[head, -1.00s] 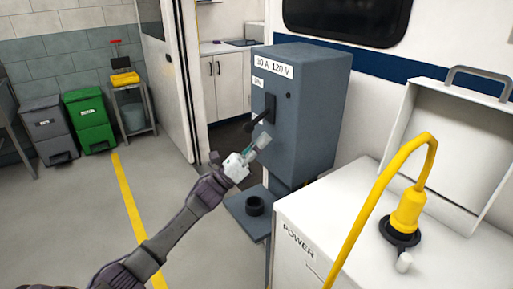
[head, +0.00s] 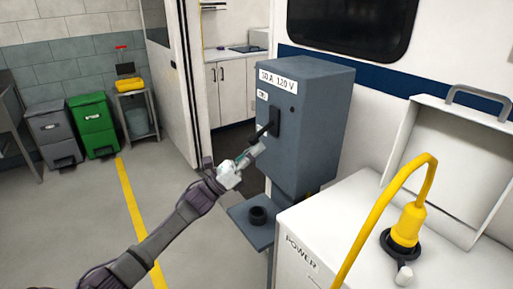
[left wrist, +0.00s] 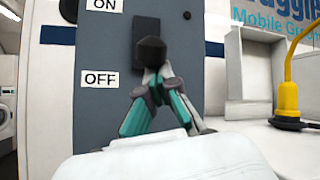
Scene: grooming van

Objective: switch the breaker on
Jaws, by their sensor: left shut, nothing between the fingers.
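The grey breaker box (head: 320,125) stands in the middle of the head view, with a "30 A 120 V" label. Its black lever (head: 266,128) sticks out from the front, angled down. In the left wrist view the lever's knob (left wrist: 152,50) is at a height between the ON label (left wrist: 104,5) and the OFF label (left wrist: 100,79). My left gripper (head: 257,150) is shut and empty, its fingertips just below the knob. In the left wrist view the fingertips (left wrist: 155,72) overlap the knob's lower edge; I cannot tell if they touch. My right gripper is not in view.
A white POWER cabinet (head: 300,262) with a yellow plug and cable (head: 408,222) stands at right. A small grey shelf (head: 240,213) holds a black ring below the box. Bins and open floor are at left.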

